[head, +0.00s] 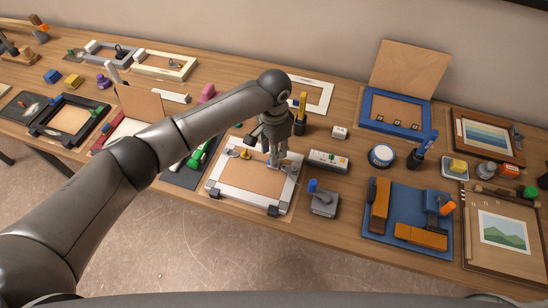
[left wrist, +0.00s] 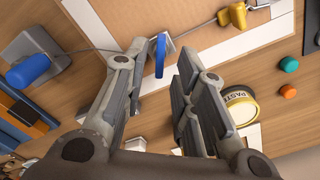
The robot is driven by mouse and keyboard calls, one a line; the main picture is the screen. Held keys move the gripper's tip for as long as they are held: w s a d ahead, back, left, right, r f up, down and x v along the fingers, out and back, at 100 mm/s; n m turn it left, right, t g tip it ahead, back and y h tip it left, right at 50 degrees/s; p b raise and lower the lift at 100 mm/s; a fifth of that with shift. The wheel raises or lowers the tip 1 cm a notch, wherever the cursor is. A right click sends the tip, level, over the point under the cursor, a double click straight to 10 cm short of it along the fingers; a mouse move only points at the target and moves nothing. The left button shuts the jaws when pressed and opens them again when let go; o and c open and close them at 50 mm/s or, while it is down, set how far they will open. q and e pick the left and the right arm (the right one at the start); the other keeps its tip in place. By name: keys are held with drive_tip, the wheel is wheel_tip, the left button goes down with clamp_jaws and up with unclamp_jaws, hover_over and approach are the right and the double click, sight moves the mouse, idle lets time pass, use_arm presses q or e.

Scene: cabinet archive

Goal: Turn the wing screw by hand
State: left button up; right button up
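A white frame (head: 225,188) with dark corner pieces and a tan panel lies on the workbench. A small blue wing-shaped piece (left wrist: 160,54), seemingly the wing screw, stands up from a pale block on the frame's edge. My left gripper (left wrist: 160,72) is open over it, with one finger on each side and visible gaps; no contact shows. A yellow wing-shaped piece (left wrist: 236,16) sits farther along the frame. My right gripper is not in view.
A paste tub (left wrist: 240,104) stands close to one finger in the left wrist view. A grey block with a blue knob (head: 322,202) and a grey box (head: 328,161) stand to the right.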

use_arm(q)
wheel_tip(320, 180, down, 2)
drive_tip(key=shift+f+b, duration=0.25)
drive_tip(key=shift+b, duration=0.7)
drive_tip(key=shift+r, duration=0.2)
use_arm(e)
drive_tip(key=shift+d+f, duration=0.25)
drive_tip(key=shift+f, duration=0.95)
use_arm(q)
drive_tip(key=shift+f+p, duration=0.3)
drive_tip(key=shift+c, duration=0.4)
clamp_jaws()
